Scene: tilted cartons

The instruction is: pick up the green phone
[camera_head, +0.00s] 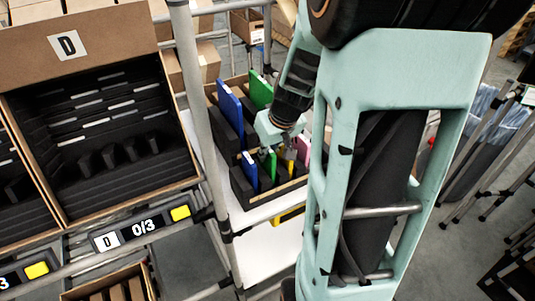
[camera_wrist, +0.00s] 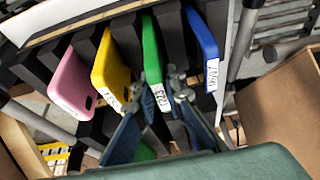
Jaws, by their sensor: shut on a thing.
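In the wrist view a green phone (camera_wrist: 151,55) with a white label stands in a dark slotted rack, between a yellow phone (camera_wrist: 113,62) and a blue phone (camera_wrist: 202,45). My gripper (camera_wrist: 162,92) is shut on the green phone near its labelled end, with a finger on each side. In the head view my gripper (camera_head: 277,146) is down at the carton (camera_head: 262,197), and a green phone (camera_head: 267,165) shows beside it. Another green phone (camera_head: 261,90) stands farther back. Part of the rack is hidden behind my wrist.
A pink phone (camera_wrist: 70,85) stands beside the yellow one. In the head view, a large slotted carton marked D (camera_head: 130,178) stands at the left, with a metal post (camera_head: 201,90) between it and the phone carton. A counter display (camera_head: 141,229) reads 0/3.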

